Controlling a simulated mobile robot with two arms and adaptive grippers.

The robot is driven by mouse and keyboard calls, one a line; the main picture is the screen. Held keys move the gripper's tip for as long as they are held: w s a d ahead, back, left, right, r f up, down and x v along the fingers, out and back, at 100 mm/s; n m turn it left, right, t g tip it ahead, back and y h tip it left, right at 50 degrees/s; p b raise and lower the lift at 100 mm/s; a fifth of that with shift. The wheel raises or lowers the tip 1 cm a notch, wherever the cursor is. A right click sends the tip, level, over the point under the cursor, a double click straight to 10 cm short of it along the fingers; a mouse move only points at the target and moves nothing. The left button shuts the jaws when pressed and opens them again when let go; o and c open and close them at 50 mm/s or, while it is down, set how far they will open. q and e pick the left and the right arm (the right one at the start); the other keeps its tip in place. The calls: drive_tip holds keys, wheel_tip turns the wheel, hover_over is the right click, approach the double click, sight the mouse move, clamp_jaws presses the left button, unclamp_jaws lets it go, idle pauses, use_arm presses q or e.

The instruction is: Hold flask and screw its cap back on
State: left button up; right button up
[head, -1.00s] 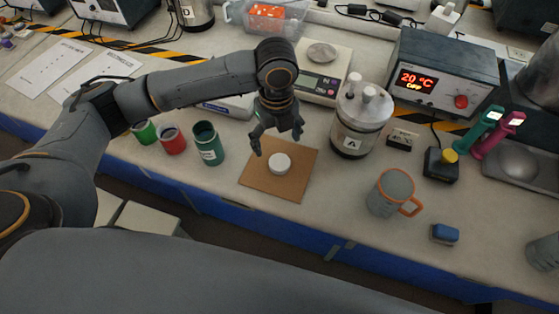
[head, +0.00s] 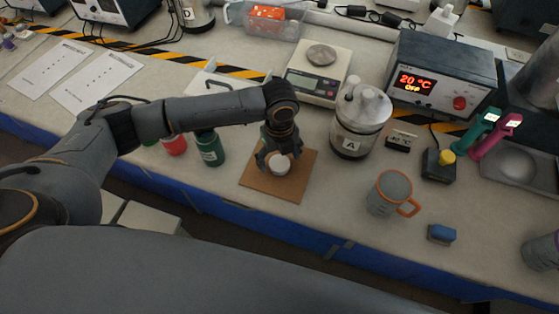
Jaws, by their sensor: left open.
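A round white cap (head: 280,167) lies on a square brown board (head: 260,183) on the bench. My left gripper (head: 279,161) points down over the cap with its fingers spread on either side; contact cannot be told. It is open. A green labelled container (head: 210,149) stands left of the board, its top partly covered by my left arm. A clear lidded vessel marked A (head: 361,122) stands right of the board. Which one is the flask cannot be told for certain. My right gripper is not in view.
A red container (head: 175,146) stands left of the green one, partly behind my arm. A grey mug (head: 390,192) with an orange handle and a blue block (head: 442,234) are to the right. A scale (head: 318,73) stands behind. Bench in front of the board is narrow.

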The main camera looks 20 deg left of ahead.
use_arm(q)
drive_tip(key=shift+f, duration=0.45)
drive_tip(key=c, duration=0.9)
drive_tip(key=shift+c, duration=0.2)
